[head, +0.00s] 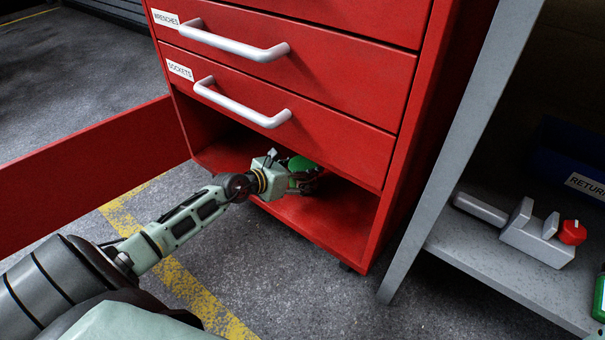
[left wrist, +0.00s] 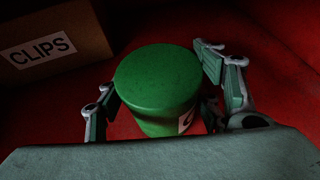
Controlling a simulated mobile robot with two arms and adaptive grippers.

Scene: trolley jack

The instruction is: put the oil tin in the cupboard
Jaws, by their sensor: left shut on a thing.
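The oil tin is a green cylinder with a plain round top; it shows in the left wrist view (left wrist: 158,80) and partly in the head view (head: 301,164). My left gripper (head: 303,180) is shut on it, with one finger on each side in the left wrist view (left wrist: 155,105). The tin is inside the open bottom compartment of the red cupboard (head: 338,222), near the front. It looks about upright; whether its base touches the red floor is hidden. The cupboard door (head: 80,175) stands open to the left. My right gripper is not in view.
A cardboard box marked CLIPS (left wrist: 50,45) stands in the compartment beside the tin. Shut drawers with white handles (head: 240,105) are above. A grey shelf unit (head: 480,255) at the right holds a grey tool with a red knob (head: 540,236) and a blue bin (head: 575,160).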

